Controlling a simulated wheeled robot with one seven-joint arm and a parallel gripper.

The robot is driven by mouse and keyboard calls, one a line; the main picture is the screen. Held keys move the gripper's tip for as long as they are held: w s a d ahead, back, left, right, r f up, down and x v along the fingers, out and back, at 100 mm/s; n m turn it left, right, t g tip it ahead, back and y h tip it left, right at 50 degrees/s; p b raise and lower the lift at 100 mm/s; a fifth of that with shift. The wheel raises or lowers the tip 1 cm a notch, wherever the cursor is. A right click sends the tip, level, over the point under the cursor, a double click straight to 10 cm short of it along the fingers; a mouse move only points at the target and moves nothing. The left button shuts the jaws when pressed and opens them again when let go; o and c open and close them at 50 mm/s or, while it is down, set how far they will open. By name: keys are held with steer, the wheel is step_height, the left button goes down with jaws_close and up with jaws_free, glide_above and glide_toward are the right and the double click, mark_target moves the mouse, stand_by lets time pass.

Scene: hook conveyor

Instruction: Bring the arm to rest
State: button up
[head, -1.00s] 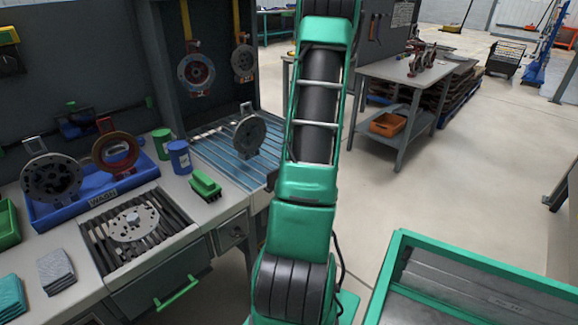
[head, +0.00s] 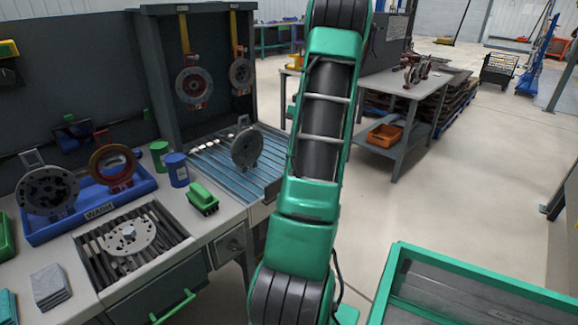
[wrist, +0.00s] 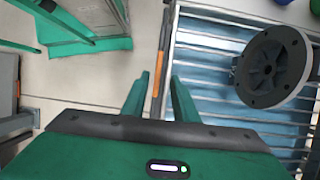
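My arm's green and black links rise through the middle of the head view, and their upper end leaves the picture at the top. My gripper (wrist: 160,76) is out of the head view. In the wrist view its two green fingers stand apart with nothing between them, so it is open and empty. A grey disc with holes (wrist: 273,67) is right of the fingers, apart from them, over the blue slatted rack (wrist: 210,72). In the head view a disc (head: 247,148) stands upright on the slatted rack (head: 212,158).
A blue WASH tray (head: 88,222) holds two discs on the bench. Blue (head: 177,170) and green (head: 159,154) cups and a green brush (head: 202,198) stand nearby. Two discs hang behind the rack. A green-rimmed bin (head: 480,271) is front right. Floor is open beyond it.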

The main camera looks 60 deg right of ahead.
steer(key=shift+v, duration=0.8)
steer(key=w+a+r+n+g+h, duration=0.1)
steer(key=w+a+r+n, duration=0.15)
steer(key=a, duration=0.75)
steer(key=w+a+r+n+g+h, duration=0.1)
steer(key=a+r+n+h, duration=0.2)
steer(key=a, duration=0.8)
steer(key=s+a+f+n, duration=0.1)
steer(key=s+a+n, duration=0.3)
steer(key=a, duration=0.4)
steer(key=s+a+f+n+t, duration=0.1)
steer(key=s+a+n, duration=0.4)
steer(key=s+a, duration=0.2)
steer(key=shift+s+a+f, duration=0.2)
steer(key=shift+s+a, duration=0.15)
steer(key=shift+a, duration=0.1)
